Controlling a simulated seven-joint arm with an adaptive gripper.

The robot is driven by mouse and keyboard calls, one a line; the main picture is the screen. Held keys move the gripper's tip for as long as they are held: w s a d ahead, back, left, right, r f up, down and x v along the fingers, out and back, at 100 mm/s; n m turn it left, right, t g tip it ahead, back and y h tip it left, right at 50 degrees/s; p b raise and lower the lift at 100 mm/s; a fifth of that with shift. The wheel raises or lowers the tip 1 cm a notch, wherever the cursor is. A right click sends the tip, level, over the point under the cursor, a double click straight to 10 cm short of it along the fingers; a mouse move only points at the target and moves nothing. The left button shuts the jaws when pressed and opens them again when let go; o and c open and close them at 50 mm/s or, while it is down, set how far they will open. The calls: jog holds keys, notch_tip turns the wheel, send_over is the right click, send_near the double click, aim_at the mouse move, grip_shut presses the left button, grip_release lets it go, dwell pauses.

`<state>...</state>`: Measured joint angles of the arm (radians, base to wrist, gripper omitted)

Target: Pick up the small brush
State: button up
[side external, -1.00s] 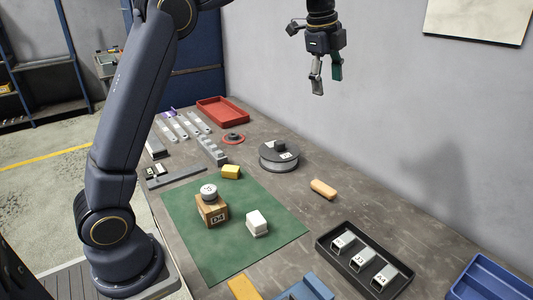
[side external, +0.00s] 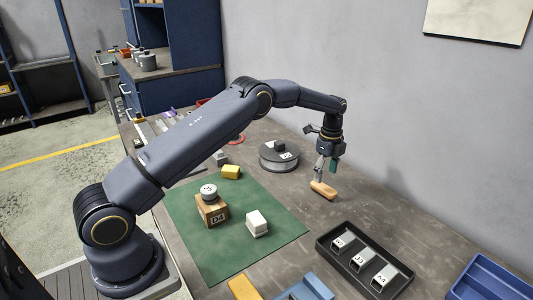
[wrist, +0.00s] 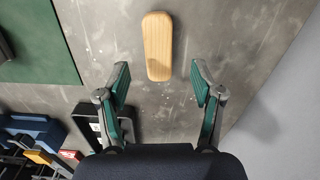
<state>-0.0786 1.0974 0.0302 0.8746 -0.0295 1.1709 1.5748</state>
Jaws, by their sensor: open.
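The small brush (side external: 323,190) shows as a rounded, light wooden block lying on the grey table, to the right of the green mat. No bristles are visible. In the wrist view the brush (wrist: 157,46) lies ahead of my fingertips, roughly in line with the gap between them. My gripper (side external: 326,174) points down just above the brush in the side view. In the wrist view my gripper (wrist: 160,78) is open and empty, with its two green-padded fingers well apart. I cannot tell the exact height between fingertips and brush.
A black tray (side external: 325,247) with several labelled brackets stands at the front right. A grey round spool (side external: 279,160) is behind and left of the brush. The green mat (side external: 215,255) holds a wooden block (side external: 212,212) and a white block (side external: 257,222). Bare table surrounds the brush.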

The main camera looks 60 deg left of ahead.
aim_at(324, 186)
notch_tip(324, 186, down, 7)
jog(key=shift+s+d+r, duration=0.1)
jog(key=shift+d+r, duration=0.05)
jog(key=shift+r, duration=0.05)
jog(key=shift+c, duration=0.4)
jog(key=c, duration=1.2)
